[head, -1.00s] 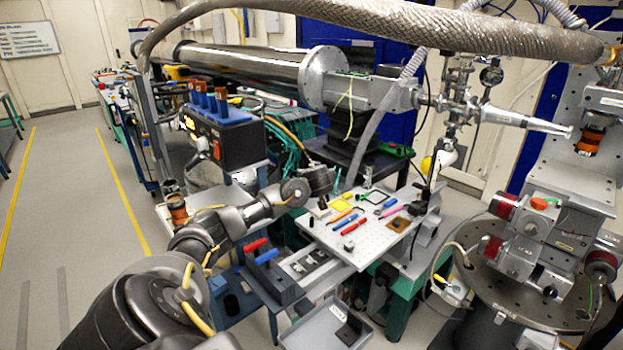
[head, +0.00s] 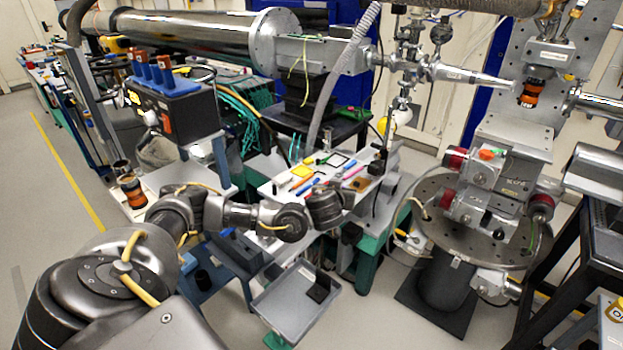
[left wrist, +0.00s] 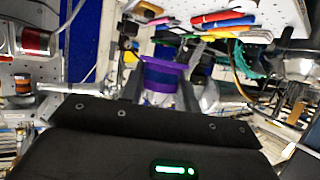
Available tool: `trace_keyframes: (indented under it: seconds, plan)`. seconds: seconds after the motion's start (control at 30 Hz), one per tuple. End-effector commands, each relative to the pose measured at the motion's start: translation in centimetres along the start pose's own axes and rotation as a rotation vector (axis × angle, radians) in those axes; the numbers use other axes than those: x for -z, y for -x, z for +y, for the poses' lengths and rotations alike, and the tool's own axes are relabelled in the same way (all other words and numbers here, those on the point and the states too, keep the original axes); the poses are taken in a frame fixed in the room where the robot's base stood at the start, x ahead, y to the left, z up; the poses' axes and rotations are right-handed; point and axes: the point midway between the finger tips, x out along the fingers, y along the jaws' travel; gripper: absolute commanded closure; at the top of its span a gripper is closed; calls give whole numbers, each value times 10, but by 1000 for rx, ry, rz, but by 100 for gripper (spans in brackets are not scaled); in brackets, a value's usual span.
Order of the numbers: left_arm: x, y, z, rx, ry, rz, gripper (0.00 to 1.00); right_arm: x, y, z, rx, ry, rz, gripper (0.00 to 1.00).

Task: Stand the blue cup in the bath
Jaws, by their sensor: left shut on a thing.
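My left gripper (left wrist: 161,92) is shut on a blue-purple cup (left wrist: 163,74), which shows between the two dark fingers in the left wrist view. Its lower part is hidden behind the gripper body. In the head view the end of my left arm (head: 324,206) hangs over the front of the white perforated board. The fingers and the cup cannot be made out there. I cannot tell for sure which thing is the bath. My right gripper is in neither view now.
A shallow grey tray (head: 278,309) with a black piece in it stands below the arm. The perforated board (head: 318,178) carries pens and small tools. A black box (head: 190,112) with blue and orange fittings stands at left. A round metal stage (head: 447,232) stands at right.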

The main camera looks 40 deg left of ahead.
Motion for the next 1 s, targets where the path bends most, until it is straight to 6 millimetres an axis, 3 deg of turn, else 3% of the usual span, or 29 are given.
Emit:
trace_keyframes:
  seconds: [0.1,0.43,1.0]
  plan:
    - [3,20,29,-66,-25,5,92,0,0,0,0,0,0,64]
    - [4,71,87,-212,-87,3,92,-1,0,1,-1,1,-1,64]
    - [6,126,130,-343,-133,-6,92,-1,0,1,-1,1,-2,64]
